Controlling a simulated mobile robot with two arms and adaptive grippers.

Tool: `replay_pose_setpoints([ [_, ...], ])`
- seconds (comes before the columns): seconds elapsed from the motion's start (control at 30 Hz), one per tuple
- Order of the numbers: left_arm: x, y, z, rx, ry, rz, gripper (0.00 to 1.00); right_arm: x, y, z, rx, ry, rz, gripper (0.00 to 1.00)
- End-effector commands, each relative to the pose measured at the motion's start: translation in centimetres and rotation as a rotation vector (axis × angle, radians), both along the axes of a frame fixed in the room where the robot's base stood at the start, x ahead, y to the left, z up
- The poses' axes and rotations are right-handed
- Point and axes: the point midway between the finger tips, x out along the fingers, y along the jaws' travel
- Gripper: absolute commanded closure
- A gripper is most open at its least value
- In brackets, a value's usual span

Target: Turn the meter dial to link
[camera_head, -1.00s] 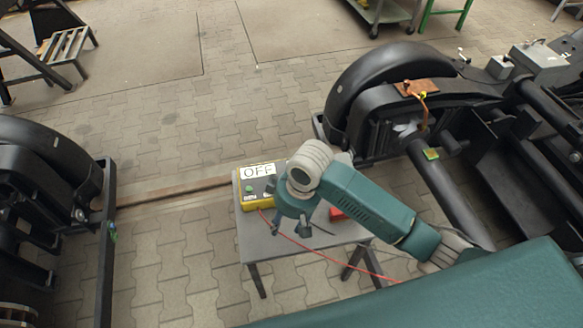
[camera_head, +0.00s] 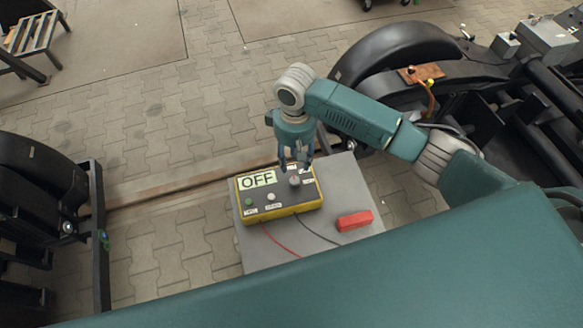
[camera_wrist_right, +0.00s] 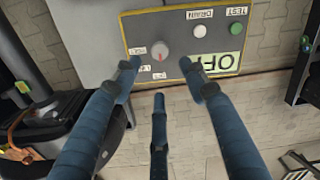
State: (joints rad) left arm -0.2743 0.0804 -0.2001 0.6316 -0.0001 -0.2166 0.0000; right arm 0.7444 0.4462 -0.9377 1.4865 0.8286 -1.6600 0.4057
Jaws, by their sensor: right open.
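The meter (camera_head: 262,207) is a dark box with yellow sides on a small grey table. Its display reads OFF. The grey dial (camera_head: 295,181) is at the right of its top face; it also shows in the right wrist view (camera_wrist_right: 161,48), with a red pointer mark facing down in that picture, toward small labels I cannot read surely. My right gripper (camera_head: 296,164) is open and empty, pointing down just above and behind the dial. In the right wrist view its fingers (camera_wrist_right: 160,68) are spread around the dial's near side, apparently not touching it. My left gripper is out of view.
A red block (camera_head: 355,220) lies on the grey table (camera_head: 222,240), right of the meter. Red and black leads run from the meter's front. Black bogie parts (camera_head: 395,50) stand behind and right of the table, others (camera_head: 40,190) at left. Paved floor lies between.

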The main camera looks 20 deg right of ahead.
Motion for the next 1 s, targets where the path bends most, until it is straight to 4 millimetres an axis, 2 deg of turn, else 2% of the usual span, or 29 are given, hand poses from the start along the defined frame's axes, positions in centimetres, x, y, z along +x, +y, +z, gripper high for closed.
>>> replay_pose_setpoints([
  [0.2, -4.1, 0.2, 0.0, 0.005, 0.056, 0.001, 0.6, -0.2, 0.0, -3.9, -0.002, 0.005, -0.001, 0.57],
  [0.33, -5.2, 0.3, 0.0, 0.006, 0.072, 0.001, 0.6, -0.2, 0.0, -6.4, -0.001, 0.003, 0.0, 0.57],
  [0.47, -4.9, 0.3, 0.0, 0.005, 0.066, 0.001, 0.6, -0.1, 0.0, -8.3, -0.002, 0.002, 0.0, 0.57],
  [0.6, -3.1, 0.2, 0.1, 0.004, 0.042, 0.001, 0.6, -0.1, 0.0, -9.6, 0.0, 0.0, 0.001, 0.57],
  [0.73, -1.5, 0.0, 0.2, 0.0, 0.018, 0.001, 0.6, -0.1, 0.0, -10.0, -0.001, 0.0, 0.002, 0.57],
  [0.93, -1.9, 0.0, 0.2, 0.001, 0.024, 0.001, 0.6, -0.1, 0.0, -10.0, 0.0, -0.001, 0.002, 0.57],
  [0.97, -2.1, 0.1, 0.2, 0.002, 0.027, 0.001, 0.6, -0.1, 0.0, -10.0, 0.0, -0.001, 0.002, 0.59],
  [1.0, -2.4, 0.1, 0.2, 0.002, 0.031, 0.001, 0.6, -0.1, 0.0, -10.0, 0.0, -0.001, 0.002, 0.67],
])
